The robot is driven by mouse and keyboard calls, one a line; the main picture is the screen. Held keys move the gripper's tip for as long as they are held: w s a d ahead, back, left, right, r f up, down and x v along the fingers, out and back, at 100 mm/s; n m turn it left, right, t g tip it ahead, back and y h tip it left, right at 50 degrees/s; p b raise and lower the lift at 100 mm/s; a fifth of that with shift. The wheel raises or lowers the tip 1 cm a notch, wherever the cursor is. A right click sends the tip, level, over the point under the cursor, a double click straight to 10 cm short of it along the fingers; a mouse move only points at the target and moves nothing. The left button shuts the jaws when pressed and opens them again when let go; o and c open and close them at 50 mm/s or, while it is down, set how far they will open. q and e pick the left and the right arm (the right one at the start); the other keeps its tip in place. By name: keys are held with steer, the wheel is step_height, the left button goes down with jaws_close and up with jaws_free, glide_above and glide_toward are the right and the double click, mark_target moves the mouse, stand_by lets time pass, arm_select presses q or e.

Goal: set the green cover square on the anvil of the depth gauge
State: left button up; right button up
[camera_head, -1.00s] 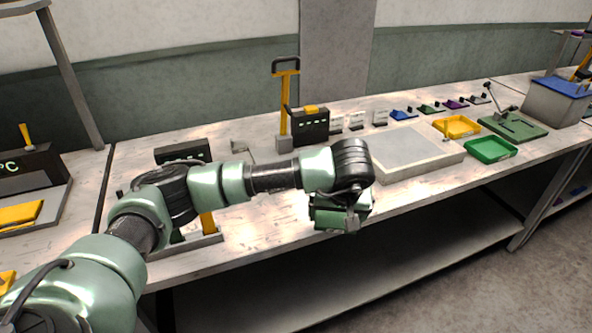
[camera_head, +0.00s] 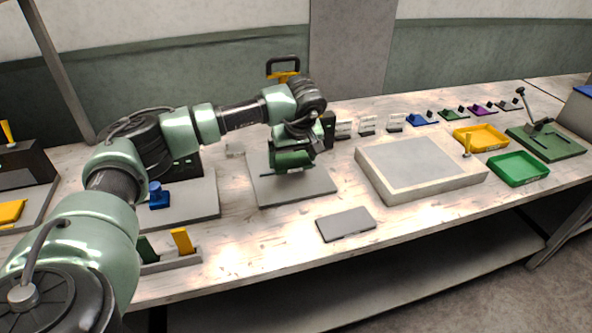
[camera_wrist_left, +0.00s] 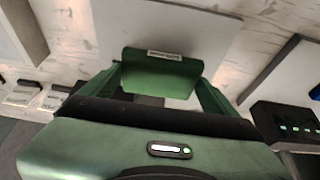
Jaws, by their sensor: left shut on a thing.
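My left gripper (camera_head: 292,153) is shut on the green cover, above a flat grey plate (camera_head: 315,185) at the back middle of the bench. In the left wrist view the green cover (camera_wrist_left: 160,75) sits between the two green fingers, with a small pale label on its edge. The grey plate (camera_wrist_left: 215,38) lies behind it in that view; I cannot tell whether they touch. A yellow-handled upright (camera_head: 283,68) stands behind my wrist, mostly hidden. A black box with green lights (camera_wrist_left: 285,122) shows at the right of the wrist view. I cannot tell which part is the anvil. My right gripper is out of view.
A thick grey slab (camera_head: 420,165) stands right of the plate, and a thin grey tablet (camera_head: 346,223) lies in front. Yellow (camera_head: 480,139) and green (camera_head: 518,168) trays stand farther right. A blue knob (camera_head: 158,195) is on a plate at left.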

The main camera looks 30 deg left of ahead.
mark_target(293, 183)
arm_select(q)
step_height(293, 183, down, 3)
steer(key=shift+r, duration=0.1)
step_height(293, 183, down, 3)
steer(key=shift+w+f+p, duration=0.1)
steer(key=shift+p, duration=0.4)
steer(key=o, duration=1.3)
steer(key=shift+f, duration=0.1)
steer(key=shift+c, duration=0.2)
steer(key=b+v, duration=0.2)
steer(key=v, duration=1)
steer(key=shift+b, duration=0.35)
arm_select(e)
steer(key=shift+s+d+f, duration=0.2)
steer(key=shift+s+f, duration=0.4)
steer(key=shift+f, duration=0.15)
